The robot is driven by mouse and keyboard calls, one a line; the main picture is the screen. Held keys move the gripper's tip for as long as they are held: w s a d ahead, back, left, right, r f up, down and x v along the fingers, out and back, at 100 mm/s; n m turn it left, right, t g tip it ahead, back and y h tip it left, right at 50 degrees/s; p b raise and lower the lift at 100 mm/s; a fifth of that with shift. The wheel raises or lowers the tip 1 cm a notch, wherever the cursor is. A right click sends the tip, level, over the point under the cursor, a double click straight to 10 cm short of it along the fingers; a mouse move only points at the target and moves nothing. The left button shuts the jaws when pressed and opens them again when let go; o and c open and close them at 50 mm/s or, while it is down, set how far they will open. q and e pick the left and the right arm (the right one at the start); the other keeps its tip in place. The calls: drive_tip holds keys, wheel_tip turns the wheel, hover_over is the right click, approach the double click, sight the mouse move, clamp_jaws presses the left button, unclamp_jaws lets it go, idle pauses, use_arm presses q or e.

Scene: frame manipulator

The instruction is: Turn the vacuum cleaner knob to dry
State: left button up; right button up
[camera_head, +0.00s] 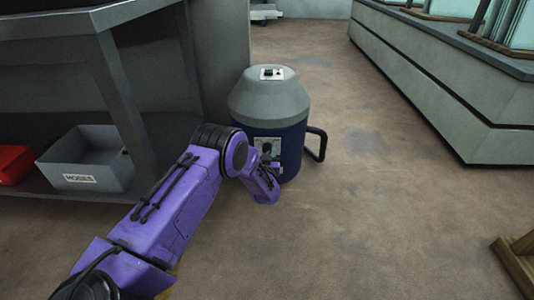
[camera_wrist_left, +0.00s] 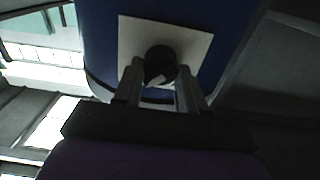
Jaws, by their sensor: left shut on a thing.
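The vacuum cleaner (camera_head: 270,105) stands upright on the floor, with a grey domed top and a dark blue body. A pale panel on its front carries the dark round knob (camera_wrist_left: 160,62), seen close in the left wrist view. My left gripper (camera_wrist_left: 159,75) is at the panel, its two fingers shut on the knob from either side. In the head view my purple left arm reaches to the vacuum's front, and my left gripper (camera_head: 272,168) partly covers the panel. The knob's setting and any lettering cannot be read. My right gripper is not in view.
A black handle (camera_head: 316,145) sticks out on the vacuum's right side. At left, a metal shelf unit (camera_head: 110,60) holds a grey bin (camera_head: 82,158) and a red bin (camera_head: 12,163). A long grey counter (camera_head: 440,85) stands at right. The floor between is clear.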

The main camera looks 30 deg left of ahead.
use_arm(q)
drive_tip(key=n+p, duration=0.1)
drive_tip(key=n, duration=0.4)
drive_tip(key=shift+s, duration=0.1)
drive_tip(key=shift+f+n+b, duration=0.15)
drive_tip(key=shift+n+b, duration=0.1)
drive_tip(key=shift+n, duration=2.9)
drive_tip(key=shift+f+n+b, duration=0.15)
drive_tip(key=shift+n+b, duration=0.05)
drive_tip(key=shift+n, duration=2.95)
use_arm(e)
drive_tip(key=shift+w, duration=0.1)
use_arm(q)
drive_tip(key=o, duration=1.1)
drive_tip(key=shift+c, duration=0.2)
drive_tip(key=shift+a, duration=0.1)
